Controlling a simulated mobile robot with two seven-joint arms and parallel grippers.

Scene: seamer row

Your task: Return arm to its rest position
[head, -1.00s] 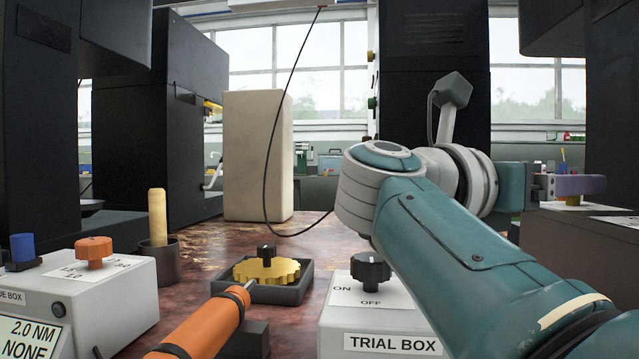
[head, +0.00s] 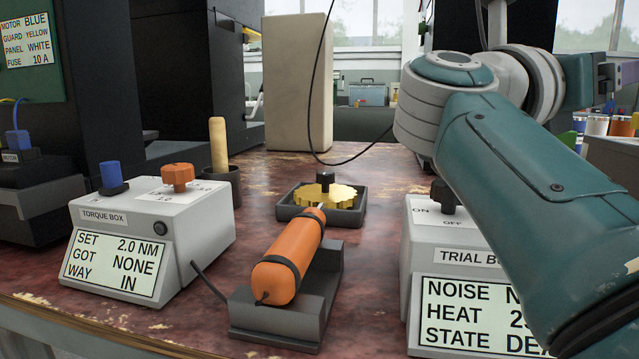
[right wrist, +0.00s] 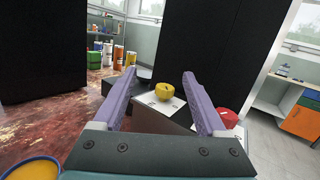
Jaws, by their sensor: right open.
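My right arm (head: 530,190) stretches from the lower right over the trial box, bent at the grey elbow, with its far part reaching to the right edge. My right gripper (right wrist: 158,73) has its two purple fingers spread wide with nothing between them. A purple finger also shows at the right edge of the head view. My left gripper is out of view.
The trial box (head: 420,255) stands under my right arm, which partly hides it. An orange driver (head: 288,262) lies in a dark cradle (head: 285,325). A yellow gear (head: 322,196) sits in a tray (head: 345,215). The torque box (head: 150,225) is at left.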

